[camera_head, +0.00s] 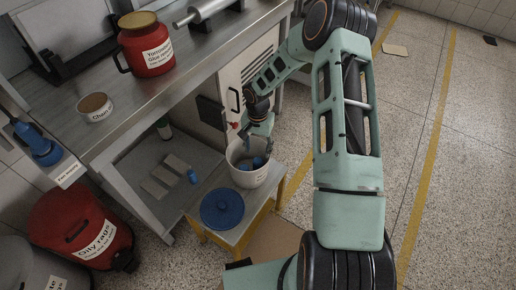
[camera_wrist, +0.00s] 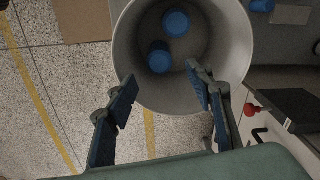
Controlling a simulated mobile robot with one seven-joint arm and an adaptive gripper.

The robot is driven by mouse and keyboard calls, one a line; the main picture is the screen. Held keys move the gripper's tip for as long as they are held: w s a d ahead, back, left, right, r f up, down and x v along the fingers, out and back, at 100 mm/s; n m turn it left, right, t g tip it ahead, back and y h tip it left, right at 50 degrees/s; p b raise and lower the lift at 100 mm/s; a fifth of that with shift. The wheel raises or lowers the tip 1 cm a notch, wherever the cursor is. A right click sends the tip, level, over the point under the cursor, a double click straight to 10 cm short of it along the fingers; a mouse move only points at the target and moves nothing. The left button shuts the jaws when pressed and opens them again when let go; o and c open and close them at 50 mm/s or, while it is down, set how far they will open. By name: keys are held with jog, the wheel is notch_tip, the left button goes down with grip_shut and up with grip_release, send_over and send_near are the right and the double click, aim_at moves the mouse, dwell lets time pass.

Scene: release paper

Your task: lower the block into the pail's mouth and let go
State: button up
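The white pail (camera_head: 236,176) stands on a small yellow-legged stand, its mouth facing up. In the wrist view the pail (camera_wrist: 236,55) holds two blue blocks, one deeper toward the top (camera_wrist: 176,22) and one nearer my fingers (camera_wrist: 159,57). Blue also shows inside the pail in the head view. My gripper (camera_wrist: 162,78) is open over the pail's mouth, its fingers spread apart with nothing between the pads. In the head view my gripper (camera_head: 257,142) is just above the pail, partly hidden by its own links.
Another blue block (camera_head: 192,176) lies on the low shelf beside several flat grey pieces. A blue round lid (camera_head: 222,208) rests on the stand in front of the pail. A cabinet with a handle (camera_head: 234,99) is close behind.

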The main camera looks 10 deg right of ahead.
notch_tip(320, 180, up, 12)
dwell(0.7)
dwell(0.4)
